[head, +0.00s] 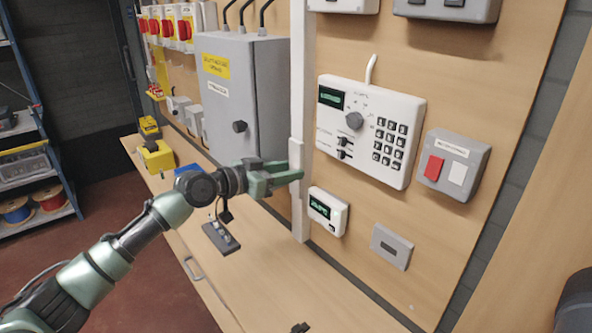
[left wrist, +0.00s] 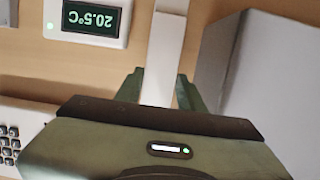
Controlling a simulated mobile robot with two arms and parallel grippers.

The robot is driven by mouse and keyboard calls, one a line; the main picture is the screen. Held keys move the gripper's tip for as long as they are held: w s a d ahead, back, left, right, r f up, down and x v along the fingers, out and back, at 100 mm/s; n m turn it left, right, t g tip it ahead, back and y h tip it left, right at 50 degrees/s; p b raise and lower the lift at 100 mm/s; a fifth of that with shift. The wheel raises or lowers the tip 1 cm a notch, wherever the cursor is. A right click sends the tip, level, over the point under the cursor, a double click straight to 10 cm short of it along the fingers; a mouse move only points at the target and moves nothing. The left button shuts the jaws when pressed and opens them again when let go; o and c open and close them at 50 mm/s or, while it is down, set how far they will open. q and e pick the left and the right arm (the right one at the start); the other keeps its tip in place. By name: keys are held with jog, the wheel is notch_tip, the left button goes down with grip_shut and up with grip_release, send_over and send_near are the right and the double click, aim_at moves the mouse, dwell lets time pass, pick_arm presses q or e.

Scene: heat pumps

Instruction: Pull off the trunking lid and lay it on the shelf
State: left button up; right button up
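The white trunking (head: 303,60) runs upright down the wooden board, right of the grey cabinet. Its lower part, which looks like the lid (head: 297,215), stands slightly forward and ends near the wooden surface below. My left gripper (head: 300,174) is at this lower part, about level with the top of the small thermostat. In the left wrist view the open fingers (left wrist: 161,92) lie on either side of the white strip (left wrist: 163,50); I cannot tell whether they touch it. The shelf-like wooden surface (head: 265,275) runs along the board's foot. My right gripper is not in view.
The thermostat (head: 327,211) is just right of the strip, below the large keypad panel (head: 368,130). The grey cabinet (head: 240,95) is close on the left. A dark block (head: 220,238), a blue item (head: 188,170) and yellow tools (head: 156,155) occupy the surface.

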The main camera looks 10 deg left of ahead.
pick_arm(q)
grip_shut()
jog(key=shift+f, duration=0.1)
jog(key=shift+s+a, duration=0.1)
jog(key=shift+s, duration=0.05)
jog(key=f+b+v, duration=0.1)
jog(key=b+v, duration=0.1)
jog(key=v, duration=0.5)
dwell(0.6)
